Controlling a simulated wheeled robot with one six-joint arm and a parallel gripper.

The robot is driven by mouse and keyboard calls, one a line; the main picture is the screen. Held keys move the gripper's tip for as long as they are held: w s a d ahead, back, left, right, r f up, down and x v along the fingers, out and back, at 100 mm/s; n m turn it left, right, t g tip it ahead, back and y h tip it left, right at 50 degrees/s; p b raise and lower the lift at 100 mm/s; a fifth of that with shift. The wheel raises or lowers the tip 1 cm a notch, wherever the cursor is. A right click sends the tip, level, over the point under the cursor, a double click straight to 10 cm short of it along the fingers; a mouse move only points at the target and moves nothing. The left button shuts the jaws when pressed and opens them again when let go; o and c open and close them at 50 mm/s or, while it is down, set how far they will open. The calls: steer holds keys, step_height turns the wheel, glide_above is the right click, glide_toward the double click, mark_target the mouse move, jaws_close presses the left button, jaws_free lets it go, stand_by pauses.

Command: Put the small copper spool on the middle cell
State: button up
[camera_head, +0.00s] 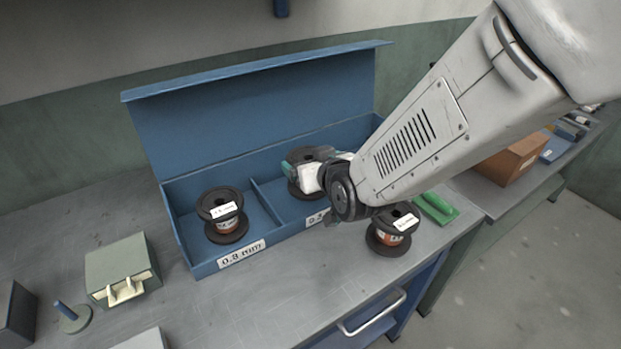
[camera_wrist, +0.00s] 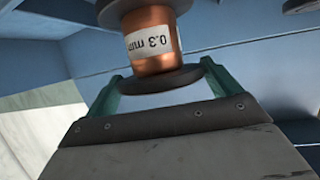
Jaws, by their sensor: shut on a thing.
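My gripper (camera_head: 310,172) is shut on a copper spool (camera_head: 308,154) with dark flanges, at the middle cell of the blue box (camera_head: 250,262). In the wrist view the held spool (camera_wrist: 154,40) shows bare copper and a "0.3 mm" label, between the two green fingers of my gripper (camera_wrist: 160,82). The spool looks roughly upright. I cannot tell whether its lower flange touches the cell floor. The middle cell's front label (camera_head: 316,218) is partly hidden by my arm.
A second spool (camera_head: 222,212) stands in the left cell, labelled "0.8 mm". A third spool (camera_head: 392,232) stands on the bench right of the box front, close to my wrist. The box's raised lid (camera_head: 250,105) stands behind.

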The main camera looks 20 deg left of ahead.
steer(key=shift+f, duration=2.3)
